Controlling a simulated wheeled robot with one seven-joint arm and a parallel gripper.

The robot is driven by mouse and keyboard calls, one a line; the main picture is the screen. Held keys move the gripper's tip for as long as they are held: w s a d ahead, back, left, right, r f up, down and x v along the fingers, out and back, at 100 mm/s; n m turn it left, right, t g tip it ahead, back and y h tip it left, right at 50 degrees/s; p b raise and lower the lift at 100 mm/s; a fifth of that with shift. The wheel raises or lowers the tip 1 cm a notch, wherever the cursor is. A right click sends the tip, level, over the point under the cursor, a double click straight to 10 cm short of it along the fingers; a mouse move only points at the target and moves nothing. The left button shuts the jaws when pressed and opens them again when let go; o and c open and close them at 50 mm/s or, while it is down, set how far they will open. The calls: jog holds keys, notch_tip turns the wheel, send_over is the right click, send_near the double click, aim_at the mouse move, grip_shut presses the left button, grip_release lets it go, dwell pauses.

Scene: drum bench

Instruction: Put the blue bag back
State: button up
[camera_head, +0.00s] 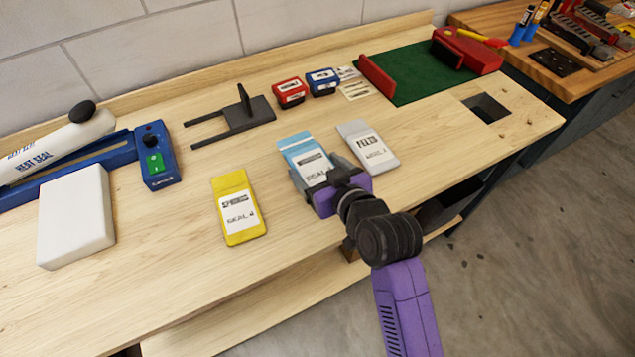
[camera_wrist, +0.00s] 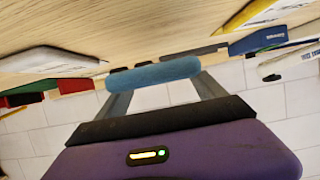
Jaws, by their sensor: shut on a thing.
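The blue bag (camera_head: 300,150) has a light blue top and a white label. It is between the yellow bag (camera_head: 238,207) and the white-grey bag (camera_head: 368,147) on the bench. My gripper (camera_head: 322,178) is shut on the blue bag from its near end, one finger on each side. In the wrist view the bag's rounded blue end (camera_wrist: 155,72) shows between my fingers. My gripper hides the lower part of its label. The bag is low over the wooden top; I cannot tell whether it touches it.
A blue heat sealer (camera_head: 155,155) and a white block (camera_head: 75,215) are at left. A dark forked stand (camera_head: 235,118), red box (camera_head: 291,92) and blue box (camera_head: 322,82) are behind. A green mat (camera_head: 415,75) and a square hole (camera_head: 487,108) are at right.

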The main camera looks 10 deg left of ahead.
jog(key=shift+f, duration=3)
jog(key=shift+f, duration=0.15)
jog(key=o, duration=1.5)
jog(key=shift+r, duration=0.3)
jog(key=b+v, duration=0.1)
jog(key=v, duration=1.1)
jog(key=shift+f, duration=0.2)
jog(key=shift+d, duration=0.1)
